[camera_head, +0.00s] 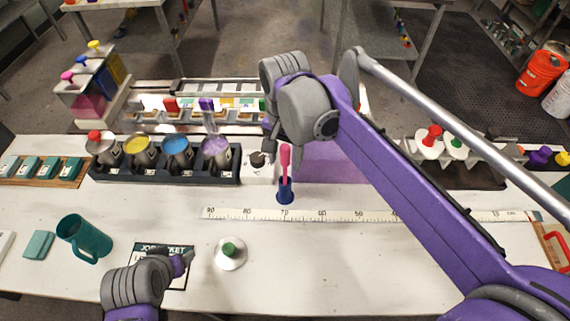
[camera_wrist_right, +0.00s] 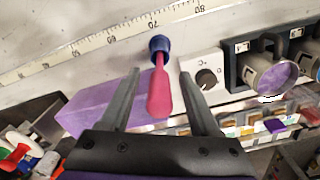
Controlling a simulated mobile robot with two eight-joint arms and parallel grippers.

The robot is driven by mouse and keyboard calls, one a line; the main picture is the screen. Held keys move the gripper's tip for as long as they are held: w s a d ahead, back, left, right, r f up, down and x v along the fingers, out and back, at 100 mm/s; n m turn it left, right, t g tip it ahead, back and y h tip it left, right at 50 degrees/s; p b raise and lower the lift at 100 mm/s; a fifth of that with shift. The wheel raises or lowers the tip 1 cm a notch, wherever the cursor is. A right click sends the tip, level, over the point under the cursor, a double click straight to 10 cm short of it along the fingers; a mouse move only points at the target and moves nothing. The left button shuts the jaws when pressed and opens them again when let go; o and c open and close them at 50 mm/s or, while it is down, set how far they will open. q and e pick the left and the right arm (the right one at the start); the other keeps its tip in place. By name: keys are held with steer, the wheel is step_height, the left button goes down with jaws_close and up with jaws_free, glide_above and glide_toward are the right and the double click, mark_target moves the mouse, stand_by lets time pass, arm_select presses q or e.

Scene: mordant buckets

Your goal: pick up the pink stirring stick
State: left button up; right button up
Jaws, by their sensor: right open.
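The pink stirring stick (camera_head: 285,160) stands in a small dark blue holder (camera_head: 285,193) on the white table, just behind the ruler strip. My right gripper (camera_head: 276,155) reaches it from behind and above. In the right wrist view, the stick (camera_wrist_right: 160,92) lies between the two open fingers of the gripper (camera_wrist_right: 160,75), with a gap on each side. The blue holder (camera_wrist_right: 160,45) is just beyond the fingertips. My left gripper (camera_head: 184,262) is low over the front left of the table, away from the stick; its jaw opening is unclear.
A ruler strip (camera_head: 340,215) crosses the table. A dark rack (camera_head: 165,175) of metal buckets stands left of the stick. A translucent purple block (camera_wrist_right: 95,108) and a white dial box (camera_wrist_right: 205,82) flank the stick closely. A teal mug (camera_head: 88,240) and a green-knobbed lid (camera_head: 229,253) are in front.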

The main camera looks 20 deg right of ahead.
steer(key=shift+f, duration=0.25)
jaws_close()
stand_by(0.3)
arm_select(q)
steer(key=shift+w+r, duration=0.2)
steer(key=shift+r, duration=0.15)
arm_select(e)
steer(key=shift+r, duration=5.05)
